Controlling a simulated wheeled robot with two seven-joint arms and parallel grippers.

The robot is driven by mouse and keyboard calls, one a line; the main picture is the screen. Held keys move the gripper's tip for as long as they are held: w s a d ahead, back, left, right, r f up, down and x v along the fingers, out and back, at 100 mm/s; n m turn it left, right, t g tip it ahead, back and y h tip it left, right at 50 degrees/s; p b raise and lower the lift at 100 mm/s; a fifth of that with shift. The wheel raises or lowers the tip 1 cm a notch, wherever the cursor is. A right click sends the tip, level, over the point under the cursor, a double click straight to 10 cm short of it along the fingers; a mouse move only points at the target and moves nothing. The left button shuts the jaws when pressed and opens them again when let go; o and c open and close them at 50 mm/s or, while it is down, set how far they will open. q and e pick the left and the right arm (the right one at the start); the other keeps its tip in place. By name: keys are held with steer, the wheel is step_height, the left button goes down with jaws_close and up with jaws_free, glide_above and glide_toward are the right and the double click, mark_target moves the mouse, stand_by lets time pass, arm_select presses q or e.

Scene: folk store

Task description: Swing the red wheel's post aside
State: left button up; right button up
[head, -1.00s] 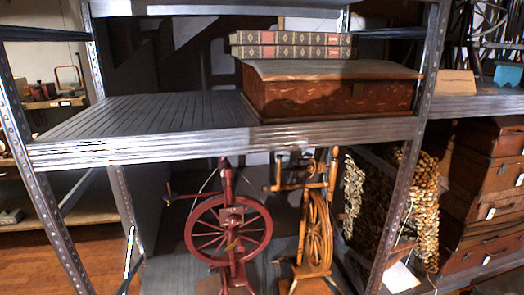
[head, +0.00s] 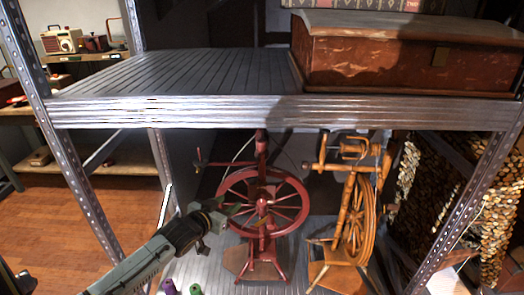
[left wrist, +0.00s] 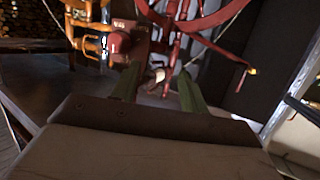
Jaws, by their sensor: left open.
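The red spinning wheel (head: 303,206) stands upright on the lower shelf, under the upper board. Its red post (head: 262,150) rises above the wheel, and a thin arm juts left from it. My left gripper (head: 236,208) reaches in from the lower left, open, at the left side of the red wheel's rim. In the left wrist view its two green fingers (left wrist: 158,88) are apart, with red wooden parts (left wrist: 130,42) of the wheel just beyond them. A small pale-ended piece shows between the fingertips; I cannot tell whether they touch it. My right gripper is not in view.
A yellow-brown spinning wheel (head: 361,220) stands close on the right. The upper shelf (head: 200,108) carries a red-brown box (head: 385,62). A metal shelf upright (head: 75,175) is left of my arm. Small purple and green items (head: 182,289) sit at the front.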

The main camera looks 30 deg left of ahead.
mark_target(259, 143)
arm_select(q)
step_height(259, 143, up, 15)
steer(key=w+d+m+t+h, duration=0.1)
steer(key=w+d+t+h, duration=0.1)
steer(key=d+t, duration=0.1)
steer(key=w, duration=1.3)
jaws_close()
